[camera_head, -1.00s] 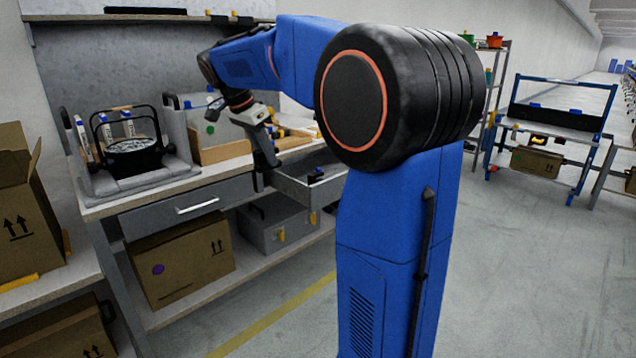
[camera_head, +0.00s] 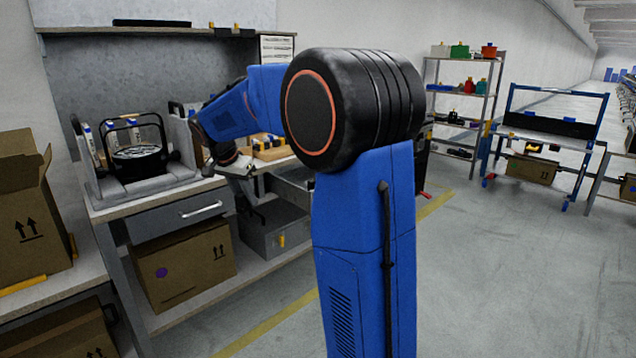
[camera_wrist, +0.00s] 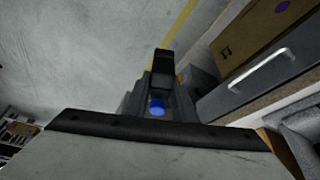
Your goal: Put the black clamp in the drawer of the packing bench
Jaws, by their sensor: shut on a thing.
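In the wrist view, my gripper (camera_wrist: 158,98) is shut on the black clamp (camera_wrist: 163,65), a dark piece standing out beyond the fingers. A blue part (camera_wrist: 157,108) shows between the fingers; I cannot tell if it belongs to the clamp. In the head view, my gripper (camera_head: 240,185) is low at the front of the packing bench (camera_head: 110,207), and the clamp cannot be made out. A closed drawer with a handle (camera_head: 200,208) is left of it. The open drawer (camera_head: 296,178) is to its right, mostly hidden behind my arm.
A black round lamp (camera_head: 138,158) stands in a grey holder on the bench top. A cardboard box (camera_head: 185,265) and a grey case (camera_head: 272,232) sit on the lower shelf. A shelf rack (camera_head: 462,100) and a blue-framed cart (camera_head: 550,130) stand at right. The floor between is clear.

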